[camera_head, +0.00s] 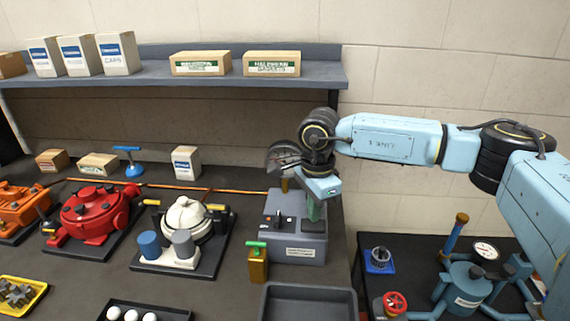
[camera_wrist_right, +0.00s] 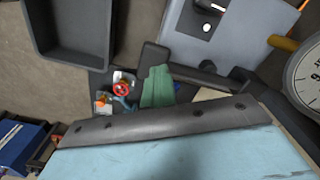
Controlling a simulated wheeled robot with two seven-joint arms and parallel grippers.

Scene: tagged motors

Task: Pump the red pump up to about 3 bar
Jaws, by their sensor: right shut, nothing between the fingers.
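A red round-bodied machine (camera_head: 95,212), which looks like the red pump, sits on a dark base at the left of the bench. My right gripper (camera_head: 314,211) is far to its right, above a grey control box (camera_head: 298,245) with black switches. The gripper is shut and empty; its green fingertip shows in the right wrist view (camera_wrist_right: 158,88). A round gauge (camera_head: 283,157) stands behind my right wrist, partly hidden. Part of its dial (camera_wrist_right: 312,78) shows in the right wrist view, but no needle reading is clear. My left gripper is out of view.
An orange machine (camera_head: 20,205) and a white one (camera_head: 187,222) flank the red machine. An empty grey tray (camera_head: 308,288) lies in front of the control box. A lower right-hand bench holds a blue-grey device (camera_head: 468,290), a white gauge (camera_head: 487,250) and a red handwheel (camera_head: 394,303).

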